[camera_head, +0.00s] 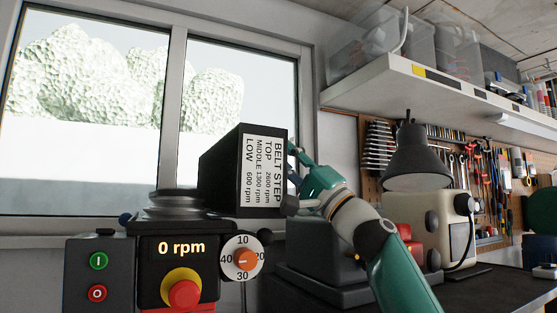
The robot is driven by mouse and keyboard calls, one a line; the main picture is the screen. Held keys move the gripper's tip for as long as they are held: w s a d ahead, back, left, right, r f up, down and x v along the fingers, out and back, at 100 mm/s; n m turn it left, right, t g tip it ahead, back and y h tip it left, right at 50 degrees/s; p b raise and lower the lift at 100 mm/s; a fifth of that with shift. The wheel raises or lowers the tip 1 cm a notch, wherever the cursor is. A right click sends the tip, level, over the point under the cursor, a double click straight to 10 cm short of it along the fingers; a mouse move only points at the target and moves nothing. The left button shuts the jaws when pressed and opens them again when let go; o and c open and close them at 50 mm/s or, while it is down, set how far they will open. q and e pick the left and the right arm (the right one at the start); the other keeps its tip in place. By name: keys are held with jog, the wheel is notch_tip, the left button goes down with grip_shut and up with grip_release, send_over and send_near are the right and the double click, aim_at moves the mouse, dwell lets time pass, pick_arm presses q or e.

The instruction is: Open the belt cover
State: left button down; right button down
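The belt cover (222,177) is a black box standing on edge above the drill's control panel. Its white label (263,172), headed BELT STEP, faces me with its text running sideways. A grey stepped pulley (173,204) shows uncovered to the left of the cover. My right arm comes in from the lower right, and its gripper (297,178) is at the right edge of the cover, seemingly against it. The fingertips are partly hidden, so I cannot tell whether they are open or shut. My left gripper is not in view.
The control panel (181,249) reads 0 rpm and has a red stop button (184,294) and an orange-centred dial (244,258). A grey lamp (415,160) and a cream machine (432,226) stand at the right. A window is behind the cover.

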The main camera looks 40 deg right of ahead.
jog(key=shift+w+d, duration=0.1)
jog(key=shift+w, duration=0.05)
jog(key=c, duration=0.9)
grip_release()
jog(key=shift+w+f, duration=0.1)
jog(key=shift+w, duration=0.05)
jog(key=shift+s, duration=0.2)
jog(key=shift+v, duration=5.9)
jog(key=shift+w+f, duration=0.15)
